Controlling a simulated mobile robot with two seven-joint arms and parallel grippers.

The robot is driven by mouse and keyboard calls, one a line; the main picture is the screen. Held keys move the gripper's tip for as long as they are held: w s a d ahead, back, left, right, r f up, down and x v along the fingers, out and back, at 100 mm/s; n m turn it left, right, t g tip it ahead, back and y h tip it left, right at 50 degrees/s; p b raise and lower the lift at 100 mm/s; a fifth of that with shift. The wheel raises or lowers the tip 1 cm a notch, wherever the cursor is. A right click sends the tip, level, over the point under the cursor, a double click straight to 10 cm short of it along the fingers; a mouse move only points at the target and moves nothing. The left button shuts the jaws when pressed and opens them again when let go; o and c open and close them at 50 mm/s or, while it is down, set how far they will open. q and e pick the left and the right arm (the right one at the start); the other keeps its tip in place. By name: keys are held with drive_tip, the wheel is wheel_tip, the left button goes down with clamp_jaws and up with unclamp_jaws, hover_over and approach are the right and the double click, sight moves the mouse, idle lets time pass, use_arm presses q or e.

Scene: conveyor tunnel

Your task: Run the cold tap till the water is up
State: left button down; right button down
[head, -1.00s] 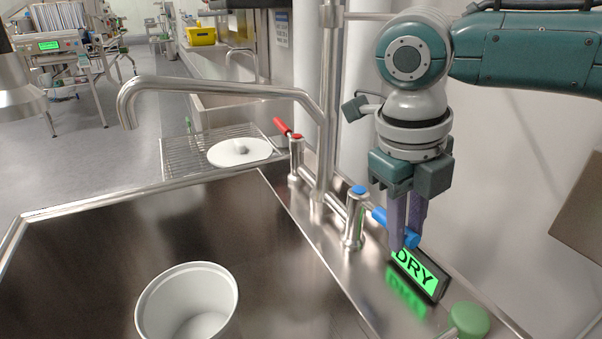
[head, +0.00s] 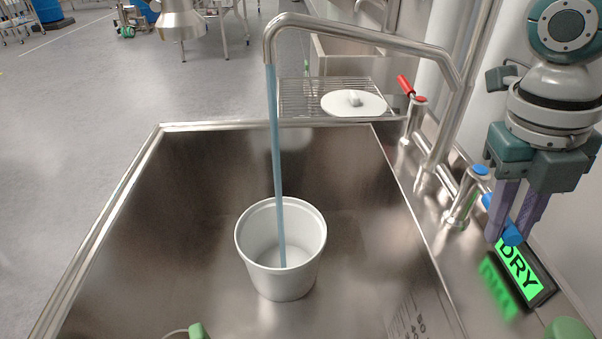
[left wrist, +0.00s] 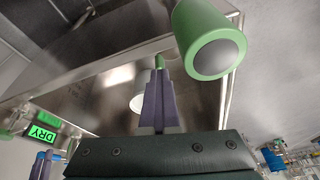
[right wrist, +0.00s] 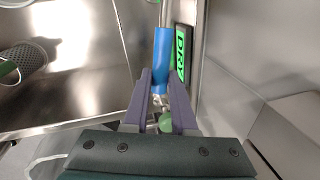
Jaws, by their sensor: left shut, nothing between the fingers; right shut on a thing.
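The cold tap (head: 463,198) has a blue cap and a blue lever (head: 511,234). My right gripper (head: 514,222) is shut on the lever, which also shows between its fingers in the right wrist view (right wrist: 161,65). A blue stream of water (head: 276,165) falls from the bent spout (head: 360,32) into a white bucket (head: 268,276) in the sink. The water level inside cannot be told.
The red-levered tap (head: 415,118) stands farther back. A white lid (head: 352,104) lies on a wire rack (head: 300,98) behind the sink (head: 140,205). A green knob (head: 568,329) is at the lower right. A green cylinder (left wrist: 207,45) looms close in the left wrist view.

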drive_tip(key=a+m, duration=0.1)
drive_tip(key=w+a+m, duration=0.1)
drive_tip(key=a+m, duration=0.1)
drive_tip(key=shift+m, duration=0.3)
drive_tip(key=shift+w+a+m+g, duration=0.3)
drive_tip(key=shift+a+m, duration=0.25)
drive_tip(key=shift+m, duration=0.15)
idle(6.7)
